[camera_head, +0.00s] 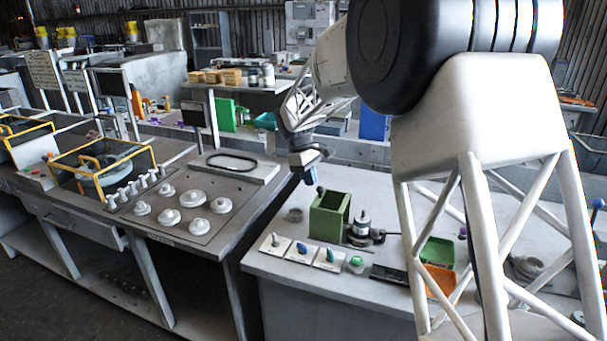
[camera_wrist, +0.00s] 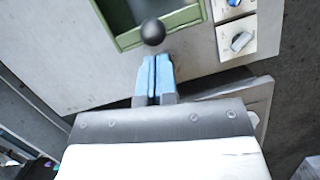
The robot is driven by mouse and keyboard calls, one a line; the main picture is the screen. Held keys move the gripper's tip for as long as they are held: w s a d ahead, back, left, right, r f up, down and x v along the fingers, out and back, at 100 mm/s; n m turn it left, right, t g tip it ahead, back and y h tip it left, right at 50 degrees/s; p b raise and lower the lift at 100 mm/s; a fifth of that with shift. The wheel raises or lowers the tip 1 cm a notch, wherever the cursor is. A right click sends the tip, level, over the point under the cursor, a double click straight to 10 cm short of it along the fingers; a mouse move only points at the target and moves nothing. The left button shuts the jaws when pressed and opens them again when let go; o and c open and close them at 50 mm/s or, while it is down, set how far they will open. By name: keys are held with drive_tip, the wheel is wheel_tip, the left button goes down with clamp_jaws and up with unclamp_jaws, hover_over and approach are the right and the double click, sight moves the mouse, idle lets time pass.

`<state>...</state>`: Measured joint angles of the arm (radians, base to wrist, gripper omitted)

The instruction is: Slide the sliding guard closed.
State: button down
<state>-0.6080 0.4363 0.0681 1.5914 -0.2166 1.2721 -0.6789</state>
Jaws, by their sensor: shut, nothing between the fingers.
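A green open-topped box (camera_head: 325,222) stands on the grey bench top, with a dark ball knob (camera_head: 320,190) at its rim. In the wrist view the box's green rim (camera_wrist: 187,17) surrounds a dark opening, and the ball knob (camera_wrist: 153,32) sits at the edge nearest my gripper. I cannot tell for sure which part is the sliding guard. My gripper (camera_head: 310,182) is beside the knob, above the bench. In the wrist view its blue fingers (camera_wrist: 156,60) are shut together, empty, with the tips just short of the knob; contact cannot be made out.
Switch plates (camera_head: 300,251) with coloured levers line the bench front. A dark and metal fitting (camera_head: 362,230) stands right of the box. Green (camera_head: 437,250) and orange (camera_head: 438,282) bins lie farther right. A neighbouring bench to the left carries several pale round knobs (camera_head: 193,198) and yellow-framed basins (camera_head: 103,172).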

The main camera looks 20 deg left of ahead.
drive_tip(key=shift+d, duration=0.25)
hover_over(340, 201)
drive_tip(key=d, duration=0.2)
drive_tip(key=shift+s+a+f, duration=0.1)
drive_tip(key=shift+a, duration=0.1)
idle(0.4)
drive_tip(key=shift+a, duration=0.85)
drive_tip(key=a+r, duration=0.1)
drive_tip(key=w+a+r, duration=0.1)
drive_tip(key=shift+a, duration=0.3)
drive_tip(key=v, duration=0.8)
drive_tip(key=shift+r, duration=0.45)
drive_tip(key=shift+a, duration=0.1)
